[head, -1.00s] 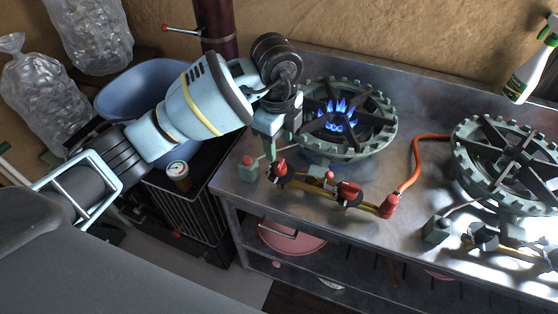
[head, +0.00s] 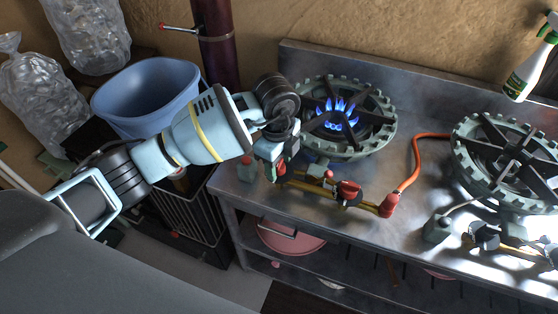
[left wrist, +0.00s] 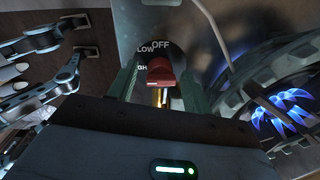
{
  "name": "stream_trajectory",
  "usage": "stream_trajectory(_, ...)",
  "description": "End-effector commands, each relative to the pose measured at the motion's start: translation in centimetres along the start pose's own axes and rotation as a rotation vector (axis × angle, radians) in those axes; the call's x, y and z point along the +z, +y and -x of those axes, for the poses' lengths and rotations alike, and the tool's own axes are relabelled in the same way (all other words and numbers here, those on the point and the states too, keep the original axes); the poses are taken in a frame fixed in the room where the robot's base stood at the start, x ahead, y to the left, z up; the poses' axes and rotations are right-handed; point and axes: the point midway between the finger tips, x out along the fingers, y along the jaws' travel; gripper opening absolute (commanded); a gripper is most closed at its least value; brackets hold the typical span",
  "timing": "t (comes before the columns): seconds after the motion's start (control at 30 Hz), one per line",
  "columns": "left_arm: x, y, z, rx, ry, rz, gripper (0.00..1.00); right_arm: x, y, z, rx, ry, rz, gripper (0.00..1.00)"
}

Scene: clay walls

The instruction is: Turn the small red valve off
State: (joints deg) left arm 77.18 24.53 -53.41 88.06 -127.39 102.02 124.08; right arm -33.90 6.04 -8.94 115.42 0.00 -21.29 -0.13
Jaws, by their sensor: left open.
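The small red valve (left wrist: 160,72) shows in the left wrist view as a red handle on a black dial marked OFF, LOW and HIGH. I cannot tell which mark it points to. My left gripper (left wrist: 158,84) is open, with one finger on each side of the red handle. I cannot tell whether the fingers touch it. In the head view my left gripper (head: 271,172) is at the left end of the brass pipe (head: 305,187) and mostly hides this valve. The near burner (head: 345,148) burns with a blue flame (head: 337,115). My right gripper is not in view.
A larger red knob (head: 348,190) sits further right on the pipe, which joins an orange hose (head: 416,160). A second, unlit burner (head: 505,165) stands at the right. A blue tub (head: 145,95) is behind my left arm.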

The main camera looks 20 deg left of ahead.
Motion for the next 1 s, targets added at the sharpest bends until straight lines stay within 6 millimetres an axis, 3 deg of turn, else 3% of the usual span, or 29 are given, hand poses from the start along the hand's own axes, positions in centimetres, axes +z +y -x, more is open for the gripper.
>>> stream_trajectory(0.1, 0.0, 0.0, 0.0, 0.000, 0.000, 0.000, 0.50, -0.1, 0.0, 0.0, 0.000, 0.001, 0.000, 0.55)
stream_trajectory(0.4, 0.0, 0.0, 0.0, 0.001, 0.000, 0.000, 0.10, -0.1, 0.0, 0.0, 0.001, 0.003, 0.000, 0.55)
stream_trajectory(0.77, 0.0, 0.0, 0.1, 0.001, 0.003, -0.053, 0.09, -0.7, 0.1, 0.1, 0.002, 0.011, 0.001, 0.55)
stream_trajectory(1.0, 0.1, 0.0, 0.3, 0.001, 0.010, -0.208, 0.09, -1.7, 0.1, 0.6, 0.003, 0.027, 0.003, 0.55)
